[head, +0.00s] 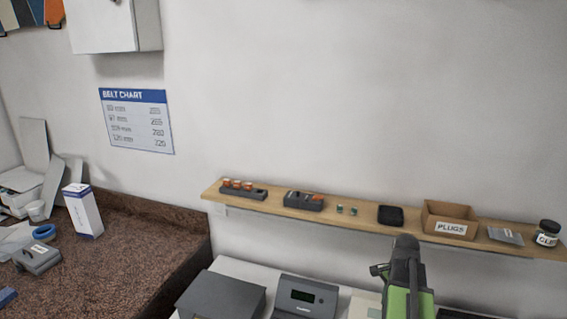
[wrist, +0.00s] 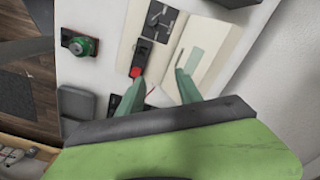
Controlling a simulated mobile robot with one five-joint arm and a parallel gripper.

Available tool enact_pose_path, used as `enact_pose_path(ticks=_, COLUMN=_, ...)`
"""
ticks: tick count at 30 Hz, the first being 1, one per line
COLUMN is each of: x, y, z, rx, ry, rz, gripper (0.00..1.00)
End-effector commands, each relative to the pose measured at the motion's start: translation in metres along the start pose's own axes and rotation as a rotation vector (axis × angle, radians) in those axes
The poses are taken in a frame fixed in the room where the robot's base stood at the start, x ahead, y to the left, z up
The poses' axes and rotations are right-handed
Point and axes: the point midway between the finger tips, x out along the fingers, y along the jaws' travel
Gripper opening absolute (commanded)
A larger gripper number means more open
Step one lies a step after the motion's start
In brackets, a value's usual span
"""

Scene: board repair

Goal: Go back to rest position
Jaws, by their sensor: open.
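My gripper (wrist: 160,82) shows in the wrist view with its two green fingers apart and nothing between them. It points toward a white work surface (wrist: 108,38). Beyond the fingertips are a dark part with a red end (wrist: 136,71) and a pale open booklet or panel (wrist: 205,55). I cannot tell whether the left finger touches the red-ended part. In the head view my green and black arm (head: 404,280) rises at the bottom right, in front of the shelf; the fingers are hidden there.
A wooden shelf (head: 365,222) on the wall holds small racks, a PLUGS box (head: 449,220) and a jar (head: 547,233). Below stand a grey device with a display (head: 304,297) and a dark grey box (head: 221,296). A brown counter (head: 130,250) is at left. A green-topped knob (wrist: 80,43) is near the fingers.

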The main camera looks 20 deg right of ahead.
Motion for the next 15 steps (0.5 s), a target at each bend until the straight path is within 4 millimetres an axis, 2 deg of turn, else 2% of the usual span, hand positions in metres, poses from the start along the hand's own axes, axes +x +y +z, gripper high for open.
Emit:
enact_pose_path(ticks=1, x=0.000, y=-0.021, z=0.043, rx=-0.083, ry=0.000, rz=0.000, gripper=0.42)
enact_pose_path(ticks=2, x=0.000, y=-0.032, z=0.067, rx=-0.136, ry=0.000, rz=0.001, gripper=0.42)
enact_pose_path(ticks=3, x=0.000, y=-0.044, z=0.100, rx=-0.213, ry=0.000, rz=0.001, gripper=0.42)
enact_pose_path(ticks=5, x=0.000, y=-0.058, z=0.148, rx=-0.338, ry=0.000, rz=0.001, gripper=0.42)
enact_pose_path(ticks=6, x=0.000, y=-0.064, z=0.179, rx=-0.423, ry=0.000, rz=0.001, gripper=0.42)
enact_pose_path(ticks=10, x=0.000, y=-0.071, z=0.266, rx=-0.701, ry=0.000, rz=0.001, gripper=0.42)
enact_pose_path(ticks=15, x=0.000, y=-0.058, z=0.358, rx=-1.105, ry=0.000, rz=0.001, gripper=0.42)
